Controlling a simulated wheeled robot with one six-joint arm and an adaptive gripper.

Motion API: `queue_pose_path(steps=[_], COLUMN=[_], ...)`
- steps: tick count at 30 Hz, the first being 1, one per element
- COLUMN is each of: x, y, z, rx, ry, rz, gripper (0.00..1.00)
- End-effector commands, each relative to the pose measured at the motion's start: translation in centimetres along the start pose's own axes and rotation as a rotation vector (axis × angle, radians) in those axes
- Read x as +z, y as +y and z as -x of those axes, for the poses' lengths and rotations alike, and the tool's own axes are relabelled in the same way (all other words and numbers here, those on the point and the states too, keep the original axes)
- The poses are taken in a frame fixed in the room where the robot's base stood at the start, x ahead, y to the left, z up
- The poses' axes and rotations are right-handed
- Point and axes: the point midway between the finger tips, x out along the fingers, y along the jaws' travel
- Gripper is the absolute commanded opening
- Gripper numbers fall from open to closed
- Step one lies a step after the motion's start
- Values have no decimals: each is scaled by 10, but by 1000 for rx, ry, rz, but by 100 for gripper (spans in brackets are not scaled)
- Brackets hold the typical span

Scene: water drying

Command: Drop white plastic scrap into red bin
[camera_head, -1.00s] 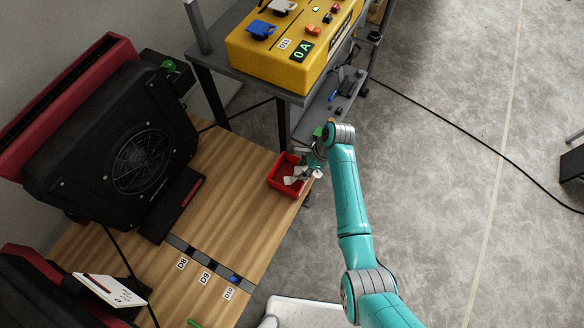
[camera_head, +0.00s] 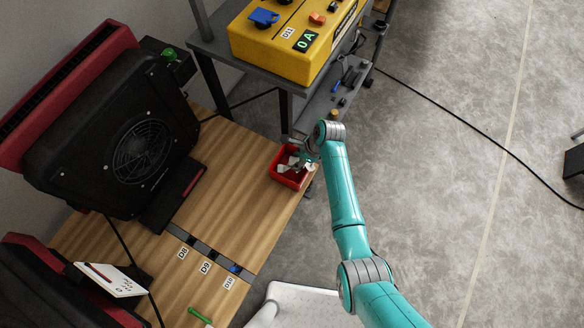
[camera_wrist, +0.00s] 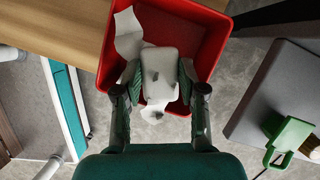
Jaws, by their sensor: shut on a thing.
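The red bin (camera_head: 279,177) sits near the right edge of the wooden table. In the wrist view its red wall (camera_wrist: 215,45) shows around the white pieces. My gripper (camera_wrist: 160,78) is shut on a white plastic scrap (camera_wrist: 159,62) between its two dark green fingers, over the near side of the bin. Another white piece (camera_wrist: 128,36) shows beyond the left finger; whether it is separate from the held one I cannot tell. In the head view my gripper (camera_head: 308,158) is at the bin's upper right, partly covering it.
The wooden table (camera_head: 235,150) holds a large black fan unit (camera_head: 140,155) at left. A grey bench with a yellow box (camera_head: 290,45) stands behind the bin. A green-handled item (camera_wrist: 290,132) lies at right in the wrist view. Open floor lies right of my arm.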

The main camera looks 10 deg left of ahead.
Motion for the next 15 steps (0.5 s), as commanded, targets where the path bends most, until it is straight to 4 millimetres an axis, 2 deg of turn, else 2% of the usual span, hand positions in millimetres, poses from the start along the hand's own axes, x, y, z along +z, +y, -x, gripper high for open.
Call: queue_pose_path(steps=[9, 10, 12, 13, 15], x=[-1, -1, -1, -1, -1], y=[0, 0, 0, 0, 0], z=[-2, -2, -2, -2, -2], rx=[0, 0, 0, 0, 0], ry=[0, 0, 0, 0, 0], rz=[1, 1, 1, 1, 1], gripper=[22, 43, 60, 68, 70])
